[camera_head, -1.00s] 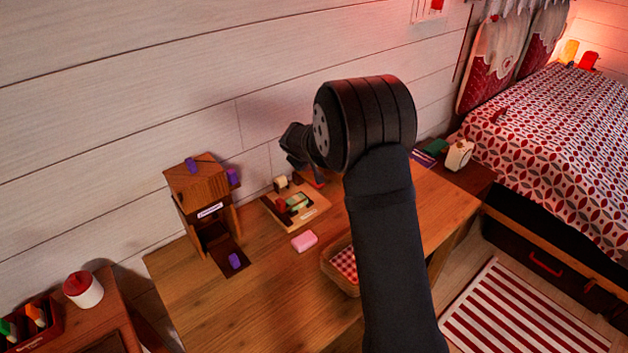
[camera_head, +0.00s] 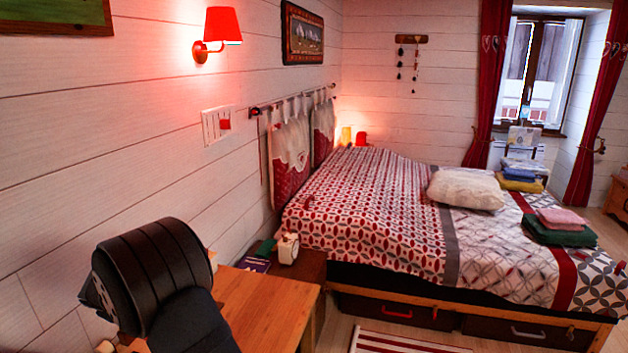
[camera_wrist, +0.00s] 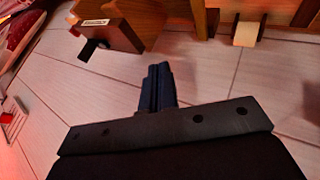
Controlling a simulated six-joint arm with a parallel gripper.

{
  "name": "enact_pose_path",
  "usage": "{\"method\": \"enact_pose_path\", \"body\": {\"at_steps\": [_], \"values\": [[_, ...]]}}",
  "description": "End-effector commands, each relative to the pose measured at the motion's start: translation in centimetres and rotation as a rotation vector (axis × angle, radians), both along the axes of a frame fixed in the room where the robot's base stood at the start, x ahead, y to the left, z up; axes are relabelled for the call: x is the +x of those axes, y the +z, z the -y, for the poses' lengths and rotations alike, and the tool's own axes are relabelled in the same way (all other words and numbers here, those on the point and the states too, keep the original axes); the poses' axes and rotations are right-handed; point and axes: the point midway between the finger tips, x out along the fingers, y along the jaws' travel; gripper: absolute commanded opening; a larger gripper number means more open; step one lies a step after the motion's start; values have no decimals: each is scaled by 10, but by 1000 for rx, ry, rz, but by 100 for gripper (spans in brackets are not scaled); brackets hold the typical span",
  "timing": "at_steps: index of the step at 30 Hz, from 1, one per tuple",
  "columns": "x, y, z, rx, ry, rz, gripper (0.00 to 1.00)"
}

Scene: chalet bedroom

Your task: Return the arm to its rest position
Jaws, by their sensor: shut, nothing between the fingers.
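My arm (camera_head: 155,275) rises at the lower left of the head view, its black elbow part in front of the plank wall. My gripper is hidden in that view. In the wrist view my gripper (camera_wrist: 159,85) shows as a pair of dark fingers closed together, pointing up the picture with nothing between them. Pale plank wall lies behind the fingertips. The fingers touch nothing that I can see.
The wrist view holds a labelled wooden box (camera_wrist: 118,27) and a small cream block (camera_wrist: 246,32). In the head view the wooden table (camera_head: 265,305) lies right of my arm, then a white clock (camera_head: 288,248) and the bed (camera_head: 370,215). A red lamp (camera_head: 217,30) hangs above.

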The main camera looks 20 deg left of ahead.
Motion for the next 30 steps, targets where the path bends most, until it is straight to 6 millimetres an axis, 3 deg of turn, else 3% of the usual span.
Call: {"method": "enact_pose_path", "body": {"at_steps": [5,16,20,29,30], "values": [[0,11,-1,0,0,-1,0],[0,11,-1,-1,1,-1,0],[0,3,0,-2,0,0,0],[-1,-50,6,-4,3,-1,0],[0,-32,4,5,-1,2,0]]}}
